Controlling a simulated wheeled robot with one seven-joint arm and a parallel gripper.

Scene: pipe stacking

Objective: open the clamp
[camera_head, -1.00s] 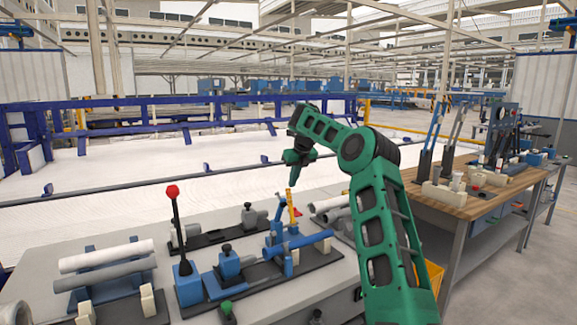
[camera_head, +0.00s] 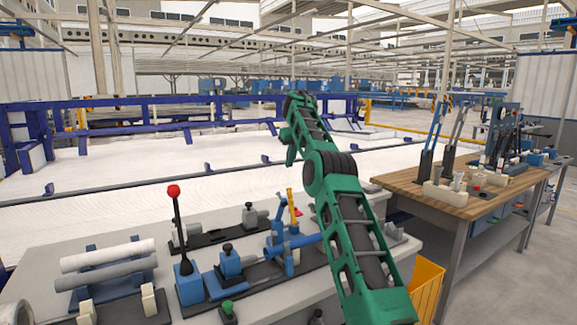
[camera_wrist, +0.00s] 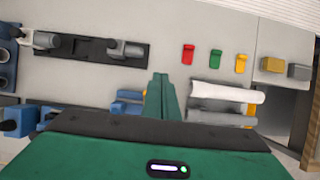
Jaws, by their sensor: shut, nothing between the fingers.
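The clamp fixture (camera_head: 230,262) stands on the grey table, with blue blocks, dark knobs and a blue pipe (camera_head: 305,241) lying across it. An upright yellow lever (camera_head: 291,207) rises beside blue upright parts at its back; I cannot tell whether the clamp is open or shut. My gripper (camera_head: 290,158) is shut and empty, raised in the air above and behind the fixture, apart from it. In the wrist view its narrow green fingers (camera_wrist: 160,98) are together above the table. Blue fixture parts (camera_wrist: 18,120) show at that view's left edge.
A tall lever with a red knob (camera_head: 173,191) stands left of the fixture. White and grey pipes (camera_head: 107,256) lie on a rack at front left. In the wrist view, pipes (camera_wrist: 228,93) and red, green and yellow blocks (camera_wrist: 215,58) lie right of the fingers. A wooden workbench (camera_head: 410,182) stands right.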

